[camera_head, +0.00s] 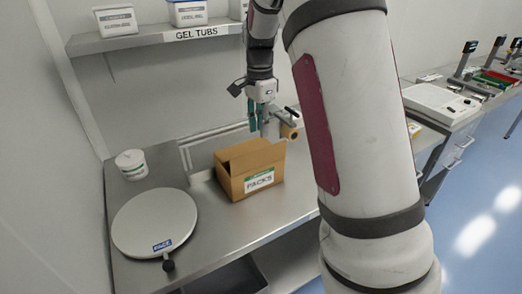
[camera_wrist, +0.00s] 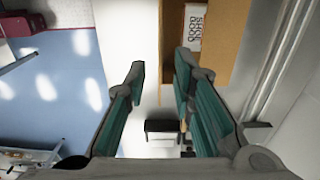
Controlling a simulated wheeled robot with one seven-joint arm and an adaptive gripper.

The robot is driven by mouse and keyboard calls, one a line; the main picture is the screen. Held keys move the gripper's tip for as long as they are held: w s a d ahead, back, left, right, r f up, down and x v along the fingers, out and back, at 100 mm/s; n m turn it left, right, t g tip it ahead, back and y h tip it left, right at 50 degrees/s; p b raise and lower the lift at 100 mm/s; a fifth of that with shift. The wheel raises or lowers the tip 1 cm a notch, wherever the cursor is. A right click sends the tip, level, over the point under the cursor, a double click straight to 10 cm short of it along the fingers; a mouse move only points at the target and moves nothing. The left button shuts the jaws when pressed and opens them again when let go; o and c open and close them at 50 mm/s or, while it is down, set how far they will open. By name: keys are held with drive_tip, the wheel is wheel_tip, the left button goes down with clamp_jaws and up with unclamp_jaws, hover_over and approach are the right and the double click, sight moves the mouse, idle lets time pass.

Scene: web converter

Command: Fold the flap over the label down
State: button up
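An open brown cardboard box (camera_head: 236,186) stands on the steel bench. Its front face carries a white and green PACKS label (camera_head: 260,181). My gripper (camera_head: 265,128) is above the box's back right part, pointing down. In the wrist view my gripper (camera_wrist: 164,75) is open, with a gap and nothing held between its teal-padded fingers. The right finger overlaps brown cardboard (camera_wrist: 227,40) of the box; I cannot tell whether it touches. A printed white item (camera_wrist: 194,27) shows between cardboard strips. I cannot clearly tell which cardboard edge is the flap over the label.
A round white turntable (camera_head: 154,222) lies left of the box, with a white tub (camera_head: 131,164) behind it. A brown roll (camera_head: 289,132) is close to my gripper. A shelf (camera_head: 150,39) with tubs hangs above. Bare bench lies in front of the box.

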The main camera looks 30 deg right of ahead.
sight(260, 151)
wheel_tip(260, 151, down, 9)
drive_tip(key=shift+p, duration=0.65)
clamp_jaws()
